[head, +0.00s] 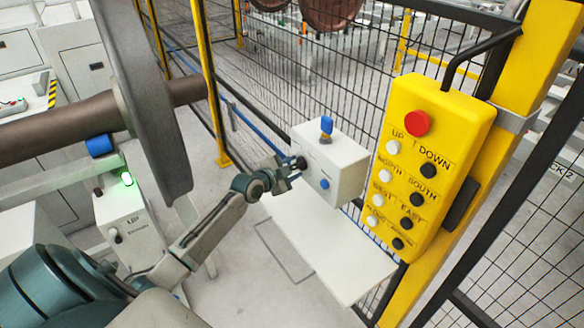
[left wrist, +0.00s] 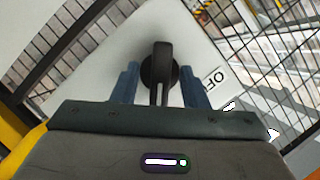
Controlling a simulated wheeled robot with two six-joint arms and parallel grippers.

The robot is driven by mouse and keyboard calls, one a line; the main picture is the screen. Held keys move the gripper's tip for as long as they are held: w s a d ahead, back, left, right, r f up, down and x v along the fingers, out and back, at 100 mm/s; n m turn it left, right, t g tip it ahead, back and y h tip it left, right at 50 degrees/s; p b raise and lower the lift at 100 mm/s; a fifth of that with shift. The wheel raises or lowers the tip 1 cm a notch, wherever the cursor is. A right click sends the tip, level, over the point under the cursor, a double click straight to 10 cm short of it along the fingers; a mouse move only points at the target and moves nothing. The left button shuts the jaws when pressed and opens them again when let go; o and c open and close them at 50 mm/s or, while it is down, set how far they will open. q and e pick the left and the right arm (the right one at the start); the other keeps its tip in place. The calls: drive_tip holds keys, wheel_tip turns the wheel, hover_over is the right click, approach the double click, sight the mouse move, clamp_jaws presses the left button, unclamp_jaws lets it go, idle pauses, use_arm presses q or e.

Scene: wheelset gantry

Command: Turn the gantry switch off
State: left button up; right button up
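The gantry switch is a black rotary knob with a bar handle (left wrist: 160,72) on a white box (head: 343,170). In the head view the knob (head: 300,162) is on the box's left face, mostly behind my gripper. My left gripper (head: 286,172) is right at it. In the left wrist view my left gripper (left wrist: 161,82) has its two blue-grey fingers on either side of the knob, with a visible gap around the handle. An OFF label (left wrist: 213,81) is to the right of the knob, partly covered. My right gripper is not in view.
A yellow pendant (head: 430,165) with a red button is close by on the right. Black mesh fencing (head: 270,80) is behind; a large wheel (head: 140,90) is at left.

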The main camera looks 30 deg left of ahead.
use_arm(q)
drive_tip(key=shift+c, duration=0.4)
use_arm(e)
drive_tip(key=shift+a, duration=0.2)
use_arm(q)
clamp_jaws()
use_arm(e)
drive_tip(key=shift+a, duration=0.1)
